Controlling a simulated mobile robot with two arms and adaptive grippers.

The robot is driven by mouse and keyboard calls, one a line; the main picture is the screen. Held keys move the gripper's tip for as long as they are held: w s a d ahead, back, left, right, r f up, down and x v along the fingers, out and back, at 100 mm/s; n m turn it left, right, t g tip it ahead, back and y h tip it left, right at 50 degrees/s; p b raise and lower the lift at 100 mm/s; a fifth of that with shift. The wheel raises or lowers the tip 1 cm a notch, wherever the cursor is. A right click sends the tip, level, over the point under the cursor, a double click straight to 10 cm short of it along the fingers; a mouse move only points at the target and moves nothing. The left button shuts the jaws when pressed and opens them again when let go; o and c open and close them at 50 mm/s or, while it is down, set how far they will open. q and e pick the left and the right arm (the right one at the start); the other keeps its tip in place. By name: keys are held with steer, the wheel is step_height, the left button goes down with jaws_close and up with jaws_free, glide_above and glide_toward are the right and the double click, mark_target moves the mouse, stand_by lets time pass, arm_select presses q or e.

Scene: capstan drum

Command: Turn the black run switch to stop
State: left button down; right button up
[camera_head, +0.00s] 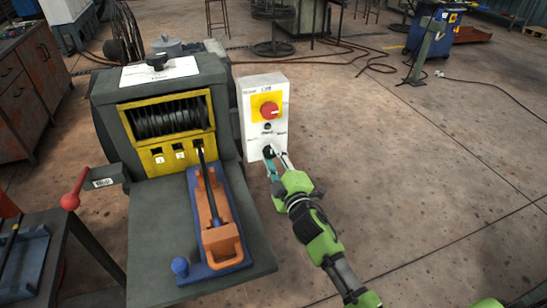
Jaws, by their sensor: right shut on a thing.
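The white control box (264,101) stands upright at the right side of the capstan machine (170,77). A red knob (269,110) on a yellow plate is in its upper half. The black run switch (268,152) is low on the box's front, mostly hidden by my right gripper. My right gripper (273,158) reaches up to the box from the lower right and is shut on the switch. The switch's pointing direction is too small and covered to tell. My left gripper is not in view.
An orange lever bracket on a blue base (197,216) sits on the machine's front shelf (157,231). A red-knobbed lever (72,198) sticks out at the left. Cables (366,62) lie on the floor behind. The floor right of my arm is clear.

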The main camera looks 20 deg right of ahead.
steer(key=o, duration=1.1)
steer(key=s, duration=1.2)
steer(key=shift+d, duration=0.2)
steer(key=s+f+m+g, duration=0.2)
steer(key=s+f+g, duration=0.15)
steer(key=f, duration=0.85)
steer(key=s+f+m+g, duration=0.15)
steer(key=s+f, duration=0.25)
steer(key=f, duration=0.8)
steer(key=s+f+m+g, duration=0.2)
steer(key=s+f+g, duration=0.15)
steer(key=f, duration=0.85)
steer(key=s+d+f+m+g, duration=0.1)
steer(key=s+f+g, duration=0.1)
steer(key=s+f, duration=0.5)
steer(key=s+d+f+m+g, duration=0.1)
steer(key=s+f, duration=0.6)
steer(key=s, duration=1)
steer(key=s+d+f+m+g, duration=0.1)
steer(key=s+f+m+g, duration=0.2)
steer(key=s, duration=0.9)
steer(key=shift+s+f+g+h, duration=0.15)
steer(key=shift+f+g, duration=0.5)
steer(key=shift+f, duration=0.35)
steer(key=shift+s+f+g+h, duration=0.15)
steer(key=shift+f+g, duration=0.45)
steer(key=shift+f, duration=0.4)
